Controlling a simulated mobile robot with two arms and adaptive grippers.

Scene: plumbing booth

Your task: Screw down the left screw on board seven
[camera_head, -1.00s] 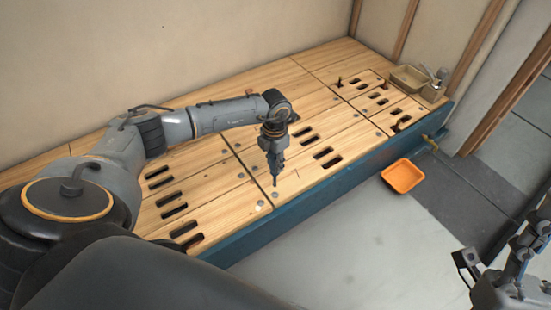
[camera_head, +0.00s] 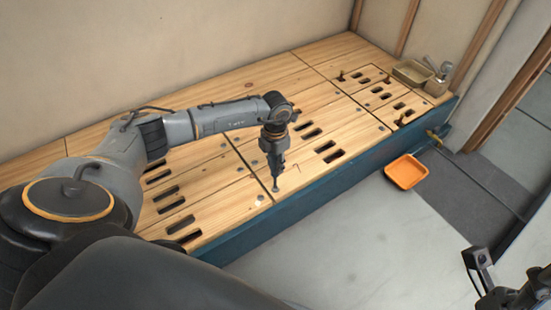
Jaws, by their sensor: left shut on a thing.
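The wooden boards (camera_head: 215,213) form a platform with dark slots and small grey screw heads. I cannot read any board numbers. My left gripper (camera_head: 276,165) points down over the front part of the platform, shut on a dark screwdriver-like tool (camera_head: 276,184). The tool is upright, its tip at or just above the wood near the front edge, beside a seam between boards. The screw under the tip is hidden or too small to tell. My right gripper (camera_head: 480,268) is partly in view at the lower right, away from the platform; its fingers are not clear.
An orange tray (camera_head: 405,172) lies on the grey floor in front of the platform. A beige bin (camera_head: 412,73) and a metal fitting (camera_head: 438,70) stand at the far right end.

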